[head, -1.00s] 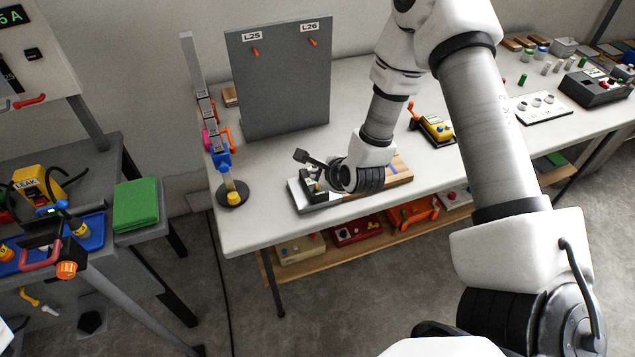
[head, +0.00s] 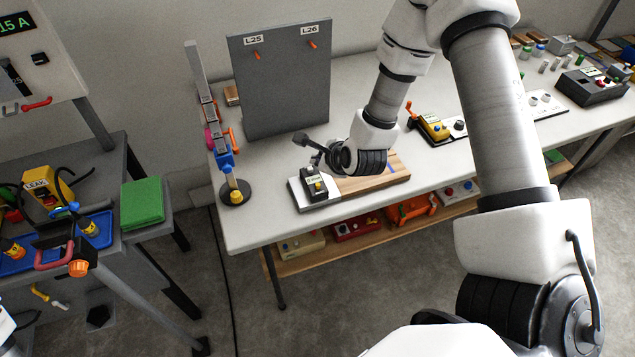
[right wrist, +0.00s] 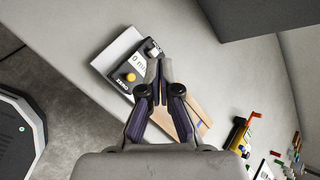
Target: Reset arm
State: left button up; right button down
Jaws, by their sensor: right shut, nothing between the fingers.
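My right gripper (head: 308,142) reaches over the white table (head: 255,222) from the right. In the right wrist view its two fingers (right wrist: 160,68) come together at the tips, shut and empty. Just below it in the head view is a small black timer box (head: 313,183) with a yellow button and a display. My left gripper is out of view.
A grey panel (head: 285,85) marked L25 and L26 stands behind. A tall post with colored clamps (head: 222,155) stands left of the board. A yellow device (head: 432,127) lies to the right. A side bench at left holds a green block (head: 142,202) and a blue tray (head: 95,235).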

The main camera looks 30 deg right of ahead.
jog(key=s+a+f+n+g, duration=0.2)
jog(key=s+a+f+n, duration=0.1)
jog(key=s+f, duration=0.4)
jog(key=s+a+f+n+g, duration=0.2)
jog(key=s+a+f+g, duration=0.1)
jog(key=s+f, duration=0.35)
jog(key=s+a+f+n+g, duration=0.1)
jog(key=s+n+g, duration=0.1)
jog(key=s+n, duration=0.5)
jog(key=s+a+f+n+g, duration=0.1)
jog(key=s+n, duration=0.6)
jog(key=n, duration=0.8)
jog(key=shift+a+f+g, duration=0.2)
jog(key=shift+f+g, duration=0.2)
jog(key=shift+g, duration=0.2)
jog(key=shift+s, duration=0.1)
